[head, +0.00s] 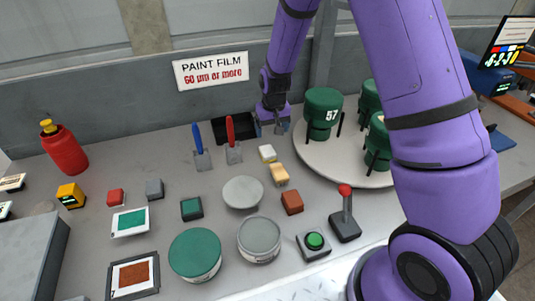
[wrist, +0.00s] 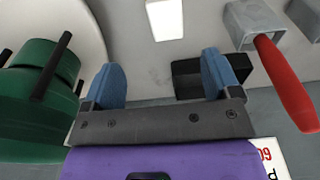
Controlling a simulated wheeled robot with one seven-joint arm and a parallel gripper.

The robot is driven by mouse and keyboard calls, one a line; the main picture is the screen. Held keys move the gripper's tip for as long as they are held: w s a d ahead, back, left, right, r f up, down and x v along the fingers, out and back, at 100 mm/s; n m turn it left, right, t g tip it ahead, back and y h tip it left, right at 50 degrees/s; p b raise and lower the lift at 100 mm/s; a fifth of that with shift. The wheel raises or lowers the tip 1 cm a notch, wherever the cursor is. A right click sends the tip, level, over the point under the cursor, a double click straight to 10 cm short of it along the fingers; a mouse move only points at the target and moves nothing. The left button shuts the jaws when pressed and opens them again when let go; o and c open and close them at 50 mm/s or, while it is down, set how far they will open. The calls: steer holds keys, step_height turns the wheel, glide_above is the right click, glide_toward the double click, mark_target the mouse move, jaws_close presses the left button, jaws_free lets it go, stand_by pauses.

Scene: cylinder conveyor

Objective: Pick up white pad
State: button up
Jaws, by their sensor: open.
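The white pad (head: 267,153) is a small pale block lying on the grey table, just behind a tan pad (head: 280,174). In the wrist view the white pad (wrist: 165,18) shows at the top edge, ahead of the fingers and partly cut off by the frame. My gripper (head: 277,127) is at the back of the table, behind and slightly right of the pad. In the wrist view my gripper (wrist: 160,72) has its two blue fingers spread wide with nothing between them. The pad is apart from the fingers.
A turntable (head: 330,171) with green cylinders, one marked 57, stands close on the right. A black tray (head: 232,126) and a red-handled scraper (head: 232,140) are left of the gripper. A brown block (head: 292,202) and a red-knobbed lever (head: 345,212) lie nearer the front.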

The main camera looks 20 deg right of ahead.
glide_above(267, 150)
steer(key=s, duration=0.1)
steer(key=f, duration=0.4)
steer(key=d+f, duration=0.1)
steer(key=shift+f, duration=0.4)
steer(key=shift+w+a+f, duration=0.15)
steer(key=shift+f, duration=0.75)
steer(key=shift+w+a+f, duration=0.15)
steer(key=shift+w+f, duration=0.05)
steer(key=shift+f, duration=0.65)
steer(key=shift+w+a+f, duration=0.15)
steer(key=shift+f, duration=0.75)
steer(key=c, duration=1.1)
steer(key=shift+r, duration=0.15)
step_height(267, 150, up, 10)
steer(key=shift+f, duration=0.1)
